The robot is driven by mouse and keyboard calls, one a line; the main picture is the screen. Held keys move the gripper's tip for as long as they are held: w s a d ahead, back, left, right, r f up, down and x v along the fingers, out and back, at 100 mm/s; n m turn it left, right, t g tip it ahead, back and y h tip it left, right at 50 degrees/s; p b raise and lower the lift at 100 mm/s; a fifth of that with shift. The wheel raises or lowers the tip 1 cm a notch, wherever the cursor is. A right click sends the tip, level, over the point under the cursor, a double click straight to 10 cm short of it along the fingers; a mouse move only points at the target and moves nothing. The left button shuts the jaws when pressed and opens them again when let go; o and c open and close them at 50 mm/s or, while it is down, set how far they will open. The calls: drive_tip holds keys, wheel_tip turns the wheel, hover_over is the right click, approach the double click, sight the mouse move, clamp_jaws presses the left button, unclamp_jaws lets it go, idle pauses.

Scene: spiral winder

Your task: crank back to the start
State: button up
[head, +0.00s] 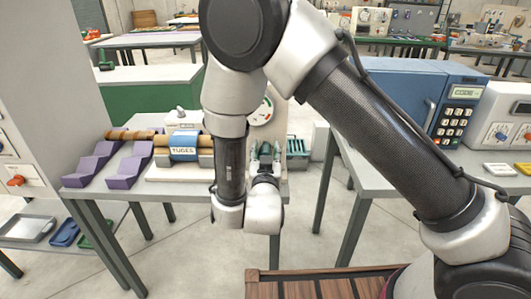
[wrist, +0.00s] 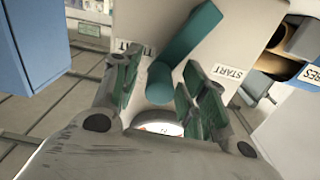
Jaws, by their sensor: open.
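The winder (head: 183,154) stands on a grey table at left centre, with tan rollers and a blue label. In the wrist view its pale side panel (wrist: 140,22) carries a teal crank arm (wrist: 192,42) that slants from upper right down to a round teal knob (wrist: 160,80). START labels (wrist: 228,73) sit on the panel to both sides of the crank. My gripper (head: 265,153) is at the machine's right end. In the wrist view my gripper (wrist: 162,75) is open, with one finger on each side of the knob. I cannot tell whether either finger touches it.
Purple stepped racks (head: 125,170) stand left of the winder. A round dial (head: 262,112) and a green rack (head: 297,147) are behind my gripper. A blue safe with a keypad (head: 455,122) stands on the right table. Open floor lies between the tables.

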drive_tip(key=shift+c, duration=0.2)
clamp_jaws()
drive_tip(key=shift+w+a+f+n, duration=0.1)
drive_tip(key=shift+a+f+n, duration=0.55)
drive_tip(key=shift+a+n, duration=1.75)
drive_tip(key=shift+a+f+n, duration=0.7)
drive_tip(key=shift+a+n, duration=0.15)
drive_tip(key=shift+n, duration=3.15)
drive_tip(key=shift+w+a+f+n, duration=0.1)
drive_tip(key=shift+a+f+n, duration=0.55)
drive_tip(key=shift+a+n, duration=1.75)
drive_tip(key=shift+d+f+n, duration=0.1)
drive_tip(key=shift+d+n, duration=0.7)
drive_tip(key=shift+n, duration=0.1)
